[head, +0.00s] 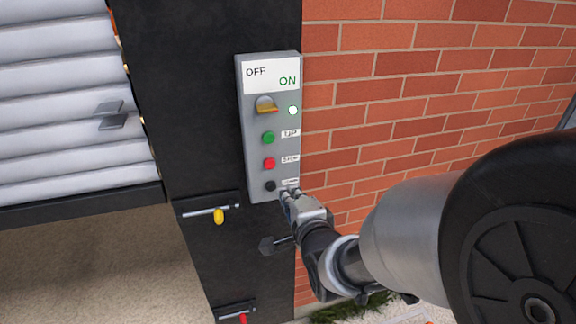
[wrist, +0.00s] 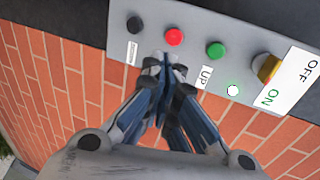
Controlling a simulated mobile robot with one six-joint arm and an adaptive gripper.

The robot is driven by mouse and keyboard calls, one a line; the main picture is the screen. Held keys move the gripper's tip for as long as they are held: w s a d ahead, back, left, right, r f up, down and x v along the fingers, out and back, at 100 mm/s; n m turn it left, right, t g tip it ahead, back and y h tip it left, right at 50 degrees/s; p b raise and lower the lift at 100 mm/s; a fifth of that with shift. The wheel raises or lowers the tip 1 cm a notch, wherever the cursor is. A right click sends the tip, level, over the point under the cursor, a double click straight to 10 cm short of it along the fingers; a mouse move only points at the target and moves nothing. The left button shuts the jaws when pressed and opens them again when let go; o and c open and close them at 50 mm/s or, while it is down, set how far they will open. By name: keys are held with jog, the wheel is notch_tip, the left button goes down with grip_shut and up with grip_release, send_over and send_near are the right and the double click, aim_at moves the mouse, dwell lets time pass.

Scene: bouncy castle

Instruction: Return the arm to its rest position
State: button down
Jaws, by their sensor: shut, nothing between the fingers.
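My gripper (head: 289,192) is shut and empty, with its fingertips at the lower right corner of a grey control panel (head: 245,150). In the wrist view the shut fingertips (wrist: 166,63) overlap the panel's edge (wrist: 195,22), near the red button (wrist: 174,37) and the black button (wrist: 134,25). I cannot tell whether they touch the panel. My arm comes in from the lower right in the head view. The panel also bears a green button (head: 268,138), a yellow-orange knob (head: 266,105) and a glowing light (head: 293,110) by the word ON.
The panel is on a black post (head: 200,130) beside a brick wall (head: 400,95). A grey slatted shutter (head: 60,110) hangs at left, with an opening beneath it.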

jog(key=shift+s+d, duration=0.1)
jog(key=s+d+n+g+h, duration=0.1)
jog(key=s+d+n+g, duration=0.2)
jog(key=s, duration=0.6)
jog(key=s+d+r+n+g+h, duration=0.1)
jog(key=s+d+n+g, duration=0.2)
jog(key=s+d+n, duration=0.3)
jog(key=s+d+n+g+h, duration=0.2)
jog(key=s+d+n, duration=0.3)
jog(key=s, duration=0.7)
jog(key=shift+s+r+n+g, duration=0.3)
jog(key=shift+n+g, duration=0.1)
jog(key=shift+g, duration=0.4)
